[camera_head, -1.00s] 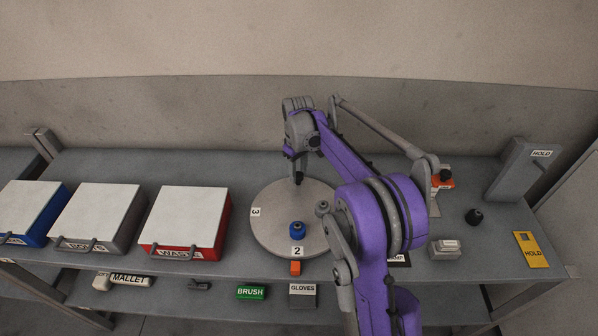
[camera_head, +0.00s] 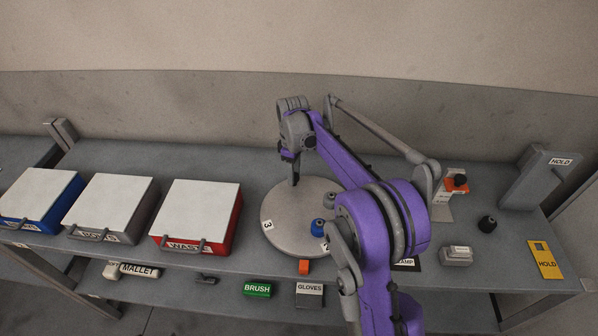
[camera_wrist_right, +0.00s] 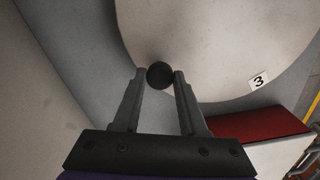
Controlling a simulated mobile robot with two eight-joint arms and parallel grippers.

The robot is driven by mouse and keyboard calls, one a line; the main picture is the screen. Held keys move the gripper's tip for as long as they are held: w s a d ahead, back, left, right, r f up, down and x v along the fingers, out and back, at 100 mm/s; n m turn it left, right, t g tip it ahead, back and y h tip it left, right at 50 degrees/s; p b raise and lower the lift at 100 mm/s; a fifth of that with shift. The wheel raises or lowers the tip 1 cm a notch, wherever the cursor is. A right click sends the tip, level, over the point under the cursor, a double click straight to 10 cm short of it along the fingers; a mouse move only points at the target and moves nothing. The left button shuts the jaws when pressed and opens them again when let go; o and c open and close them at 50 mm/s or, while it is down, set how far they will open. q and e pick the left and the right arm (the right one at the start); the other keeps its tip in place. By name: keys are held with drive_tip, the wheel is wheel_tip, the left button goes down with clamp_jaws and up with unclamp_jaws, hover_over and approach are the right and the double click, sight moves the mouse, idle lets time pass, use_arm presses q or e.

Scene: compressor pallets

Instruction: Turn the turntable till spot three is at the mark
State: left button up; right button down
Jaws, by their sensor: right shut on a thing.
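The turntable (camera_head: 285,235) is a round light grey disc on the bench. Its label 3 (camera_head: 268,225) is at the left front of the disc and also shows in the wrist view (camera_wrist_right: 259,81). Label 2 (camera_head: 325,246) is at the right front, partly hidden by my arm. The orange mark (camera_head: 304,267) sits at the bench's front edge, between the two labels. A blue part (camera_head: 319,226) stands on the disc near label 2. My right gripper (camera_head: 294,180) is at the disc's back rim, shut on a dark round knob (camera_wrist_right: 160,75). My left gripper is not in view.
Blue (camera_head: 38,193), grey (camera_head: 110,203) and red (camera_head: 200,212) white-topped bins stand left of the turntable. My purple arm crosses the disc's right side.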

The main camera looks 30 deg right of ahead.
sight(271, 207)
drive_tip(key=shift+s+a+n, duration=0.1)
drive_tip(key=shift+a+n, duration=1.35)
drive_tip(key=shift+n, duration=0.05)
drive_tip(key=shift+s+a+n+b, duration=0.2)
drive_tip(key=shift+s+a+n, duration=0.05)
drive_tip(key=shift+a+n, duration=0.45)
drive_tip(key=shift+s+a+n+b, duration=0.2)
drive_tip(key=shift+a+n, duration=0.45)
drive_tip(key=shift+n, duration=0.05)
drive_tip(key=shift+s+a+n, duration=0.35)
drive_tip(key=shift+a+n, duration=0.2)
drive_tip(key=shift+n, duration=0.2)
drive_tip(key=shift+s+a+n, duration=0.35)
drive_tip(key=shift+a+n, duration=0.2)
drive_tip(key=shift+n, duration=0.2)
drive_tip(key=shift+s+a+n+b, duration=0.5)
drive_tip(key=shift+s+a+n, duration=0.55)
drive_tip(key=shift+n, duration=0.45)
drive_tip(key=shift+s, duration=0.15)
drive_tip(key=shift+c, duration=2.3)
unclamp_jaws()
wheel_tip(271, 207, up, 11)
drive_tip(key=shift+p, duration=0.35)
